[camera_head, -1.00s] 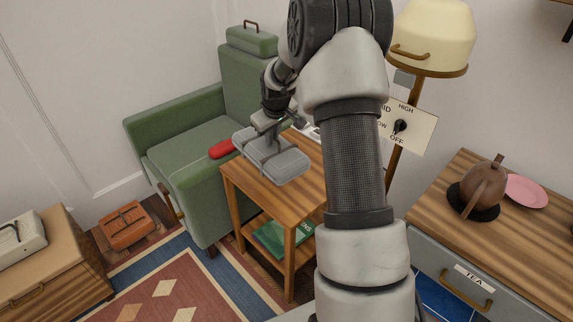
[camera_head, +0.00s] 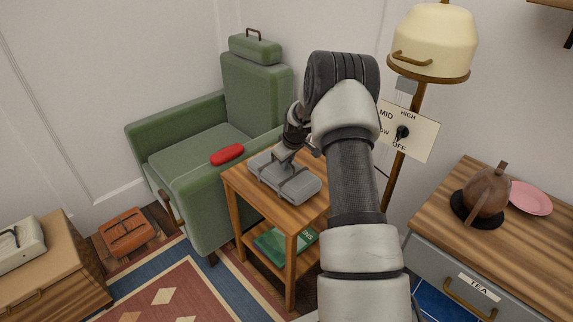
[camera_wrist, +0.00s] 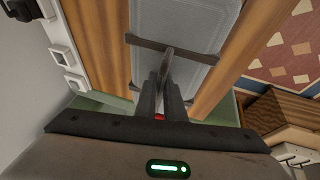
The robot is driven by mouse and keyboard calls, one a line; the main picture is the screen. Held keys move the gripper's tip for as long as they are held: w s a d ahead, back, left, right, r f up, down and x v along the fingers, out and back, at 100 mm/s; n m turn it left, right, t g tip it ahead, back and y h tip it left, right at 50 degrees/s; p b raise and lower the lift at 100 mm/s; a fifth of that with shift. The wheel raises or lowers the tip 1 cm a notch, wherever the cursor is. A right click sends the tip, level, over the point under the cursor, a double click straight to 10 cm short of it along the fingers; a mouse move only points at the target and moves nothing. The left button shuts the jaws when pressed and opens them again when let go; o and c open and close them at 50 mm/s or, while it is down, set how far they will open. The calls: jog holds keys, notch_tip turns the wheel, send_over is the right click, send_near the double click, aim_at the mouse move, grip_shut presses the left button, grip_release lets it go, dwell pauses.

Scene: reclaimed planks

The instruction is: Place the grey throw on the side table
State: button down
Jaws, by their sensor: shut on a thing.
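The grey throw (camera_head: 294,184) is a flat folded bundle with dark straps and a raised handle. It is over the top of the wooden side table (camera_head: 240,181), low against it; I cannot tell for sure whether it touches. My gripper (camera_head: 283,158) is above the throw and shut on its handle. In the wrist view the fingers (camera_wrist: 165,100) close on the handle, and the grey throw (camera_wrist: 185,22) lies over the wood of the side table (camera_wrist: 233,70) with bare wood on both sides.
A green book (camera_head: 270,245) lies on the table's lower shelf. A floor lamp (camera_head: 432,42) and a drawer cabinet (camera_head: 540,240) with a brown teapot (camera_head: 486,194) stand at right.

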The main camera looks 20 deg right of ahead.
jog(key=shift+w, duration=0.1)
jog(key=shift+f, duration=0.15)
jog(key=c, duration=1.8)
grip_release()
jog(key=shift+c, duration=0.2)
jog(key=shift+r, duration=0.45)
jog(key=p+v, duration=0.2)
jog(key=v, duration=0.9)
jog(key=shift+s+r, duration=0.15)
jog(key=shift+s, duration=0.15)
